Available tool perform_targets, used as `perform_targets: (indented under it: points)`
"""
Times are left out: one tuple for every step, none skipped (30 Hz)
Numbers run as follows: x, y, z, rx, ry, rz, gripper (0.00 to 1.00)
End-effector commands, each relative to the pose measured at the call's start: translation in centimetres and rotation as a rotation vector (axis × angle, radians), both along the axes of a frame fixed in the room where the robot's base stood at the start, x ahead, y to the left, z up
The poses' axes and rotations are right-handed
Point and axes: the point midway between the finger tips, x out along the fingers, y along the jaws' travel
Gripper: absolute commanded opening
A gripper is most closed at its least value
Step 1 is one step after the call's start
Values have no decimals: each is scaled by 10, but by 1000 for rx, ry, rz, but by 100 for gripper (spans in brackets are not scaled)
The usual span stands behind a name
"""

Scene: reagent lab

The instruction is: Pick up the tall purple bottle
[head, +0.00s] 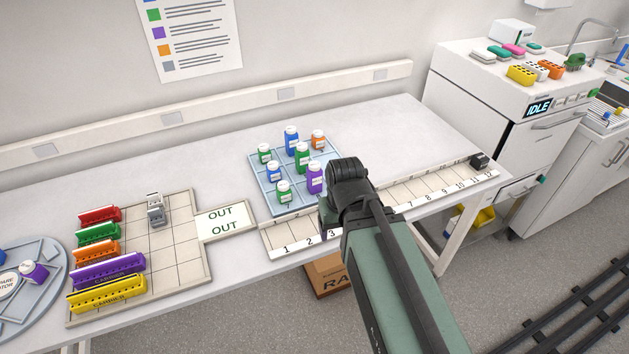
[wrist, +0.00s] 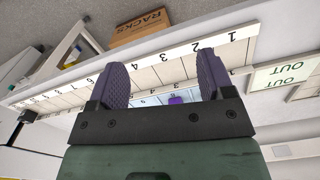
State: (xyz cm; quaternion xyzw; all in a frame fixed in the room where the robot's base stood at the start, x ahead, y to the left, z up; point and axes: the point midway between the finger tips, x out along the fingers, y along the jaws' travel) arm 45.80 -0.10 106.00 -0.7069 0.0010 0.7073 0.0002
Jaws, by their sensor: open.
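The tall purple bottle (head: 315,179) with a white cap stands upright at the front right of a light-blue gridded tray (head: 253,180) in the head view. A small purple patch (wrist: 176,99), probably this bottle, shows beyond and between the fingers in the wrist view. My gripper (wrist: 163,78) is open, with two dark purple fingers apart and nothing between them. It points across the numbered strip (head: 285,238), toward the tray. In the head view my arm hides most of the gripper, just right of the bottle.
A tall green bottle (head: 302,158) stands close behind the purple one, and a small green bottle (head: 284,191) stands to its left. Blue and orange bottles share the tray. Another purple bottle (head: 36,271) lies on a round tray at far left. Coloured racks (head: 108,270) stand at left.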

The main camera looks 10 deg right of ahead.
Motion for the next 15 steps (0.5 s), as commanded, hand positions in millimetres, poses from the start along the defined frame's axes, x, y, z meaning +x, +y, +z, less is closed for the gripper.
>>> perform_targets:
  points:
    - [11,-3,6,1,0,-6,74]
    - [28,-4,9,4,-5,-10,74]
    - [59,-5,13,13,-28,-8,74]
    - [86,-6,16,21,-58,2,74]
    - [116,-7,18,29,-96,18,74]
    - [154,-8,21,40,-153,46,74]
    - [180,-9,24,46,-198,69,74]
    - [203,-10,26,49,-240,92,74]
    - [227,-9,28,52,-293,123,74]
    - [240,-9,29,52,-329,146,74]
    - [248,-8,30,48,-361,168,74]
    - [249,-7,31,44,-390,191,74]
    - [248,-7,32,41,-399,201,74]
    - [247,-7,32,40,-398,206,74]
    - [247,-7,29,40,-397,205,74]
